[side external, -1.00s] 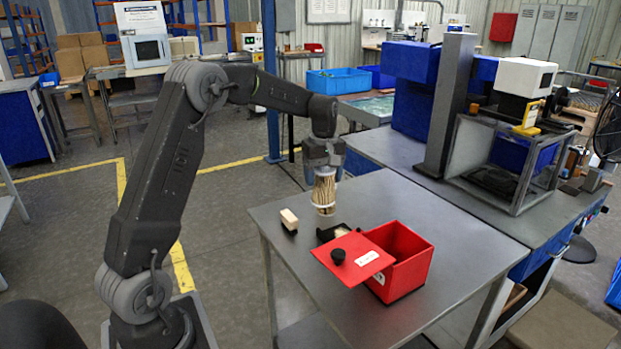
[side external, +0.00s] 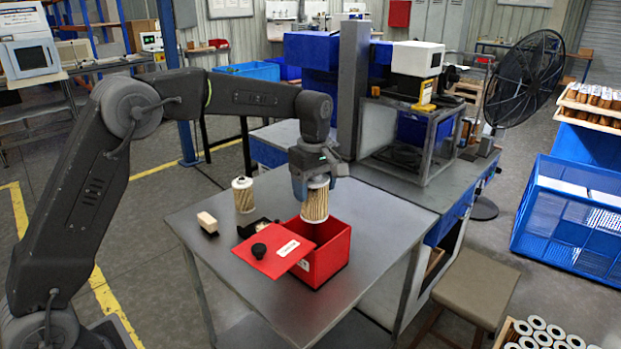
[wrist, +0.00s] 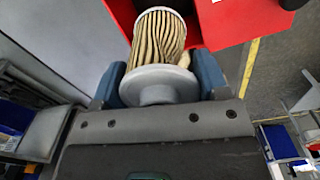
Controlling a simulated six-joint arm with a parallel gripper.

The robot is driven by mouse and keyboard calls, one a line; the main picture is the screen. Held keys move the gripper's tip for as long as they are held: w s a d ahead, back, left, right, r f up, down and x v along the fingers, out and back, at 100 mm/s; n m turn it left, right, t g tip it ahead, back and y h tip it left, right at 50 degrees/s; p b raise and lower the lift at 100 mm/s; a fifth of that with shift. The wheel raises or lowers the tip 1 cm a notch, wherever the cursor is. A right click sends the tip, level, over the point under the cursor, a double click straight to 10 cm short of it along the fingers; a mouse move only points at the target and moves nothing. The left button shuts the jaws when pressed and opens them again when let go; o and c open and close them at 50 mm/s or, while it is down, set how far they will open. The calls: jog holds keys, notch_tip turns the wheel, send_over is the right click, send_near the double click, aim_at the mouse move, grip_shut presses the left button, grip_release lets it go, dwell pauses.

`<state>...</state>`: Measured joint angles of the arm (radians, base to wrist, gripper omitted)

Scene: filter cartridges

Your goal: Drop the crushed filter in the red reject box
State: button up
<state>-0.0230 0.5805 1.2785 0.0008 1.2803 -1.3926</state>
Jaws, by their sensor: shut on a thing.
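My gripper (side external: 314,182) is shut on a tan pleated filter (side external: 315,204), gripping its pale upper end. The filter hangs upright over the open red reject box (side external: 328,262), its lower end close to the rim. In the wrist view my gripper (wrist: 160,84) holds the filter (wrist: 159,38) by a white end cap, and its pleats look wavy and bent. The box's red wall (wrist: 118,14) shows beyond it. Another filter (side external: 243,196) stands upright on the table, apart from my gripper.
A red lid (side external: 268,257) with a black knob lies at the box's left side. A pale block on a black base (side external: 207,223) and a dark item (side external: 254,228) are on the grey table (side external: 225,285). The table's front left is clear.

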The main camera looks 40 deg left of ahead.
aim_at(314, 217)
jog(key=shift+f, duration=4.2)
jog(key=o, duration=1)
jog(key=shift+o, duration=0.5)
jog(key=shift+r, duration=5.45)
